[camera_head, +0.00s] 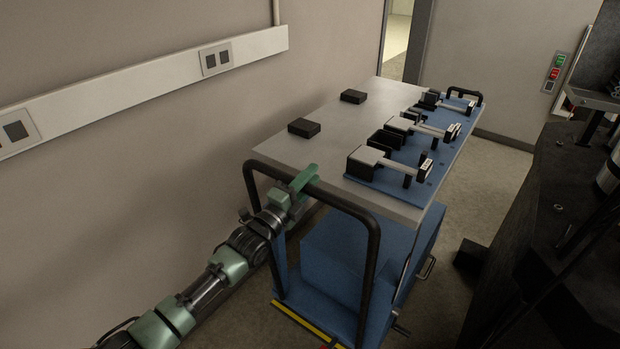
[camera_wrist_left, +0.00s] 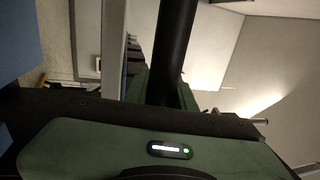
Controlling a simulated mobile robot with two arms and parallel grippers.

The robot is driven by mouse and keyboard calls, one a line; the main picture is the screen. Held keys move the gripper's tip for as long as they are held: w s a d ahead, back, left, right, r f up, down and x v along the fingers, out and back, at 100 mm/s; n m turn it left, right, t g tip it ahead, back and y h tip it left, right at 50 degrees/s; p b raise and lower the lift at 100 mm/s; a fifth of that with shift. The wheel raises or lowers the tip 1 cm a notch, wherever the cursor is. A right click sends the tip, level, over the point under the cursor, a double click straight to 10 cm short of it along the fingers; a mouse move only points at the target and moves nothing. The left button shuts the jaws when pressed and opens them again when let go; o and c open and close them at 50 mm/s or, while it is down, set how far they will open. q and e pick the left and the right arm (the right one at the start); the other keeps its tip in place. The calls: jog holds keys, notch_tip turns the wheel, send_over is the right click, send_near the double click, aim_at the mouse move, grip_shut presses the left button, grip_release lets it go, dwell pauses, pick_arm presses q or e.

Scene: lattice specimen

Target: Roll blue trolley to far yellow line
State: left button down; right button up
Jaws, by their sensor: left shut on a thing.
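The blue trolley (camera_head: 376,237) has a grey top (camera_head: 345,143) and a black push handle (camera_head: 343,205) at its near end. My left gripper (camera_head: 302,182) is shut on the top bar of this handle, near its left corner. In the left wrist view the black handle bar (camera_wrist_left: 175,50) runs down to the green gripper, where its lower part is hidden. A yellow strip (camera_head: 305,322) runs along the trolley's near bottom edge; I cannot tell if it is on the floor or on the trolley. No yellow line shows beyond the trolley. My right gripper is not in view.
Blue fixtures with black and grey clamps (camera_head: 395,165) and two black blocks (camera_head: 304,128) sit on the trolley top. A wall with a white trunking (camera_head: 150,88) runs along the left. A dark machine (camera_head: 560,200) stands at the right. A doorway (camera_head: 398,45) is behind.

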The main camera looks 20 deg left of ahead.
pick_arm(q)
jog(key=w+b, duration=0.1)
jog(key=w+d, duration=0.1)
jog(key=w, duration=0.1)
jog(key=shift+f+b, duration=0.15)
jog(key=shift+b, duration=0.2)
jog(key=c, duration=1.3)
grip_release()
jog(key=shift+d, duration=0.1)
jog(key=shift+c, duration=0.2)
jog(key=shift+o, duration=0.9)
jog(key=shift+s, duration=0.25)
jog(key=v, duration=0.8)
jog(key=shift+r+b, duration=0.25)
jog(key=shift+b, duration=0.15)
jog(key=shift+s, duration=0.1)
